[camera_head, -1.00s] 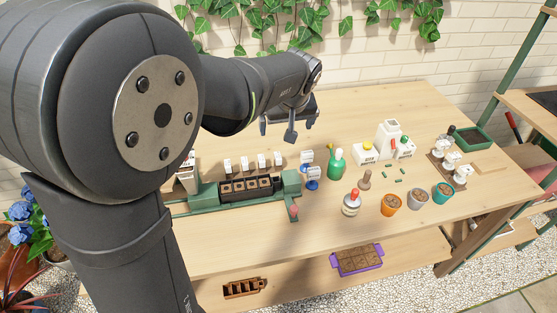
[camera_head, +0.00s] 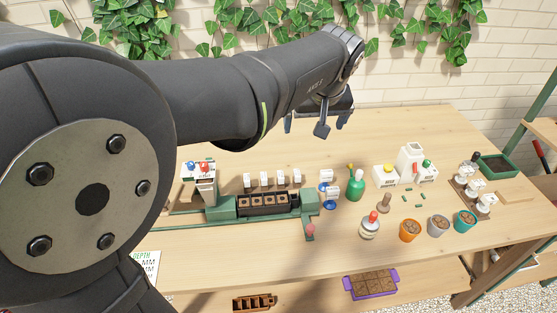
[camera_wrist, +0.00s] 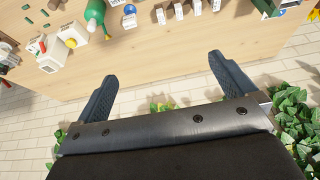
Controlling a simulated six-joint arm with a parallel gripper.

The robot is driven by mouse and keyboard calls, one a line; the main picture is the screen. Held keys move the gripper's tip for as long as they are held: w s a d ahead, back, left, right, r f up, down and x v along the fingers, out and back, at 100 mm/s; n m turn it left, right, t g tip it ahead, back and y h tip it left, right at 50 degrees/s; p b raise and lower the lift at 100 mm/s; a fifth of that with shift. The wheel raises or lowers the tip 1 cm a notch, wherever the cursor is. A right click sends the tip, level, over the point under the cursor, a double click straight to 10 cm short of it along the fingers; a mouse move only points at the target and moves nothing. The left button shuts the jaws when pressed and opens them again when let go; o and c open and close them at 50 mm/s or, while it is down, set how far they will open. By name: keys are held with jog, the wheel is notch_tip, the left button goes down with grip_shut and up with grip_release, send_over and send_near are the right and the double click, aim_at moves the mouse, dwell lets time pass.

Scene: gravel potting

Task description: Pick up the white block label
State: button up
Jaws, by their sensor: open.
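Several small white block labels stand in a row behind the black cell tray (camera_head: 264,204) in the head view; one is the right-hand white label (camera_head: 296,177). They also show along the top edge of the wrist view, one being a white label (camera_wrist: 178,10). I cannot tell which one is meant. My gripper (camera_head: 305,125) is open and empty, high over the back of the bench. In the wrist view its fingers (camera_wrist: 162,72) are wide apart, with wall and bench edge between and beyond them and no label between them.
Right of the tray are white pieces on blue discs (camera_head: 329,199), a green bottle (camera_head: 356,186) and white boxes (camera_head: 386,176). Small pots (camera_head: 410,230) stand at the front right. A white block with red and blue knobs (camera_head: 199,178) stands left. The bench's back is clear; ivy (camera_wrist: 290,125) hangs behind.

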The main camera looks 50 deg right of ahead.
jog(key=shift+r, duration=0.1)
jog(key=c, duration=1.2)
jog(key=shift+c, duration=0.2)
send_over(297, 173)
jog(key=s+a, duration=0.2)
notch_tip(297, 173, down, 24)
jog(key=r, duration=0.1)
jog(key=shift+x, duration=3)
